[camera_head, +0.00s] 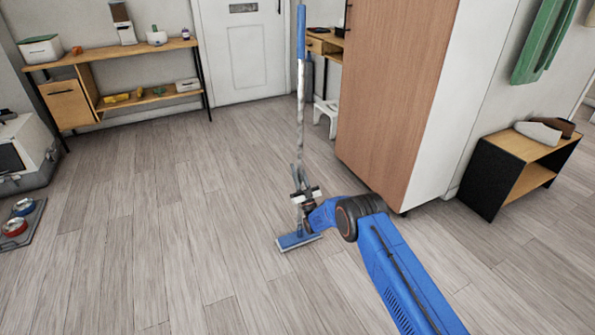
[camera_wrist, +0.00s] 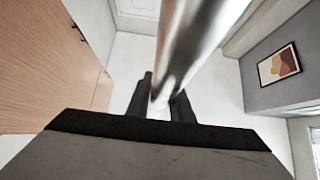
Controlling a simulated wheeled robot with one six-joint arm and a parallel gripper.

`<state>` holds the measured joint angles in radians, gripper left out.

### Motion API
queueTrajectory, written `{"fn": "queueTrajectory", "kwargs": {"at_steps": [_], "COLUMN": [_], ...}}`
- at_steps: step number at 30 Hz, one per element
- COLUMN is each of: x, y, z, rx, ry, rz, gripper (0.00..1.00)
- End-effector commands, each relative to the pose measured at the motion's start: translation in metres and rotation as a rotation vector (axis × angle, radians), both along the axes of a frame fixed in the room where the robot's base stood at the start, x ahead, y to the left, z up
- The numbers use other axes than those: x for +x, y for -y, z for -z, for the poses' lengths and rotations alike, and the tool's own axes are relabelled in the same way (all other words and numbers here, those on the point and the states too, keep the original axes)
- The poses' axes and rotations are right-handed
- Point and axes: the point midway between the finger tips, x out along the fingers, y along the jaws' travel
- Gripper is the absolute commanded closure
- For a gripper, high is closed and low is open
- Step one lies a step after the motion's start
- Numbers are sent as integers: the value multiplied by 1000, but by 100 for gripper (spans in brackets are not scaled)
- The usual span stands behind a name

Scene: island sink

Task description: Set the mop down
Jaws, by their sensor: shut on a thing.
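The mop (camera_head: 300,115) stands nearly upright in the head view, with a blue grip at the top, a silver pole and a flat blue head (camera_head: 298,241). The mop head is at floor level and appears to rest on the wooden floor. My gripper (camera_head: 303,196) is shut on the lower part of the pole, a little above the head. In the wrist view the silver pole (camera_wrist: 186,50) runs up between the dark fingers (camera_wrist: 163,103). The exact contact of the fingers on the pole is partly hidden.
A tall wooden cabinet (camera_head: 395,90) stands close on the right, with a low black shelf (camera_head: 490,170) beyond it. A shelf table (camera_head: 120,58) stands by the back wall. A tray with bowls (camera_head: 20,226) lies at the left. The middle floor (camera_head: 170,200) is clear.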

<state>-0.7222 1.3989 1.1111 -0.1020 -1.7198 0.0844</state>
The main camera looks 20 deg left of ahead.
Motion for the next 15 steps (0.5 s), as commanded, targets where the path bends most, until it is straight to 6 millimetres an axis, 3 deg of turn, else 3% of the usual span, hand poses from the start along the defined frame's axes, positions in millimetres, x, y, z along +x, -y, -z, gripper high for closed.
{"fn": "queueTrajectory", "kwargs": {"at_steps": [2,3,5,15], "x": [0,0,0,0], "y": [0,0,0,0], "z": [1,2,2,0], "rx": [2,0,0,0], "ry": [1,0,0,0], "rz": [0,0,0,0], "gripper": [100,73,61,61]}}
